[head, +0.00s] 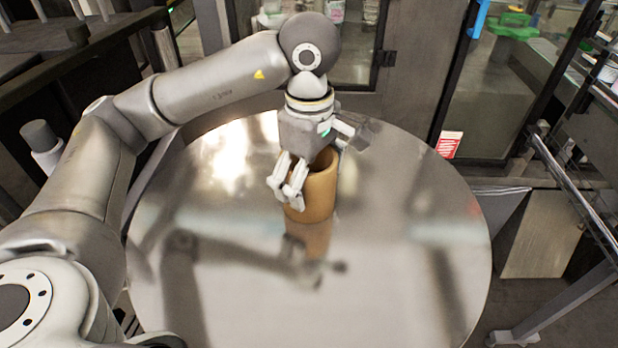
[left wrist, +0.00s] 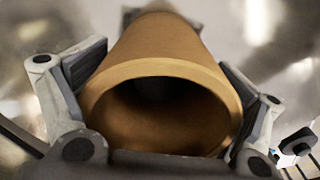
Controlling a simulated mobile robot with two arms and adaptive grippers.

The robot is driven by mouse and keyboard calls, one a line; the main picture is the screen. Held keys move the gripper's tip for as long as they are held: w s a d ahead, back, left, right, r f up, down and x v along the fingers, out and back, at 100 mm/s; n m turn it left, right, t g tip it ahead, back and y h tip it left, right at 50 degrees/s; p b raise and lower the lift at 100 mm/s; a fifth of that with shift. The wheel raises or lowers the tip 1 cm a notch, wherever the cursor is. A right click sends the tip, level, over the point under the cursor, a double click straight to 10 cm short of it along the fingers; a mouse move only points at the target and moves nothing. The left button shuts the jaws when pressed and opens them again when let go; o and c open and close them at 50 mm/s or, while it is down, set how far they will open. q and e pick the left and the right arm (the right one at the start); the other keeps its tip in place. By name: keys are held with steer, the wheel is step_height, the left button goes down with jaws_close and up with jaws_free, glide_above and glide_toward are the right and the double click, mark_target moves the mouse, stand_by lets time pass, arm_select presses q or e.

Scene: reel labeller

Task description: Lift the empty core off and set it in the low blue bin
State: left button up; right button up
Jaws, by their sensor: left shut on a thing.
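The empty core (head: 319,196) is a brown, hollow cardboard tube, upright at the back half of the round shiny metal table (head: 400,270). My left gripper (head: 317,176) comes down over it from above and is shut on it, with fingers on opposite sides. In the left wrist view, the core (left wrist: 160,70) lies between both fingers, its open rim facing the camera. The core's reflection lies directly below it; I cannot tell whether its base touches the table. I do not see a low blue bin. My right gripper is not in view.
The table is bare around the core. Dark machine cabinets with glass doors (head: 500,100) stand behind it, with a red and white label (head: 449,144) near the table's edge. A metal rail frame (head: 580,190) stands at the right.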

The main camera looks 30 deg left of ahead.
arm_select(q)
steer(key=shift+s+f, duration=0.1)
steer(key=shift+r, duration=0.25)
steer(key=shift+c, duration=1.3)
step_height(320, 180, up, 8)
steer(key=shift+f, duration=0.2)
steer(key=c, duration=0.4)
steer(key=shift+r, duration=0.85)
step_height(320, 180, up, 7)
steer(key=p, duration=0.6)
steer(key=shift+r, duration=0.1)
